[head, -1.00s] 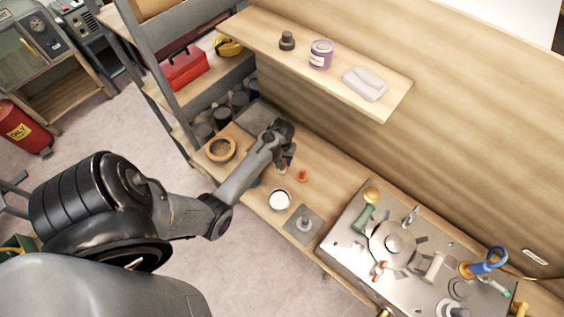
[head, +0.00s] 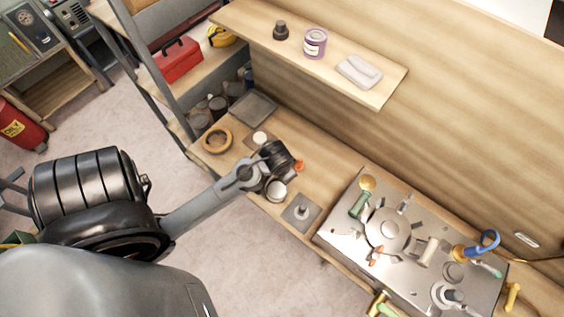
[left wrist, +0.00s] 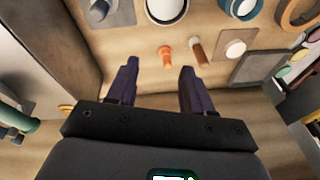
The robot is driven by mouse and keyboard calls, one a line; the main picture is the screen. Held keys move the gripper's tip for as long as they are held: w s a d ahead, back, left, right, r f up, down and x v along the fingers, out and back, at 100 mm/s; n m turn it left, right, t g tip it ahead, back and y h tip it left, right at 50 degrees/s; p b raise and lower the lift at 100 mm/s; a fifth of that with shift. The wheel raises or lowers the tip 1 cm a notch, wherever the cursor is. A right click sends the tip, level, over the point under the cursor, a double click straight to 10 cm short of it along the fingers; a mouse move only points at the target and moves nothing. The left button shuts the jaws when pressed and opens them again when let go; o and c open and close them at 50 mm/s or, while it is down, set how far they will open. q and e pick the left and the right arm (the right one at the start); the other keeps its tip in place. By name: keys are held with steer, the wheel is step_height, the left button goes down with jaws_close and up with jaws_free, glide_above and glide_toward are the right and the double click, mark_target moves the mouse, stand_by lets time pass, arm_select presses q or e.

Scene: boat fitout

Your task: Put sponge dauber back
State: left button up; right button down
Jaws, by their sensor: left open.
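My left gripper (head: 283,170) is over the bench near a white-topped jar (head: 276,190). In the left wrist view its two fingers (left wrist: 156,80) are apart with nothing between them. Beyond the fingertips stand a short orange peg (left wrist: 166,55) and a brown stick with a pale end (left wrist: 198,52). The brown stick may be the sponge dauber, but I cannot tell for certain. The orange peg also shows beside the gripper in the head view (head: 299,166). A white round piece (left wrist: 236,48) sits on a beige square pad. My right gripper is out of view.
A metal plate with knobs and handles (head: 340,225) fills the bench's right side. A square plate with a metal peg (head: 301,212), a wooden ring (head: 217,140) and a grey tray (head: 253,107) lie nearby. A shelf (head: 320,70) overhangs the back.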

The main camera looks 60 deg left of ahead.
arm_select(q)
steer(key=s+d+r+m+t+h, duration=0.1)
steer(key=s+d+r+m+h, duration=0.1)
steer(key=s+d+r, duration=0.4)
steer(key=s+d+m, duration=0.1)
steer(key=d, duration=0.4)
steer(key=shift+d+m, duration=0.3)
steer(key=shift+r, duration=0.1)
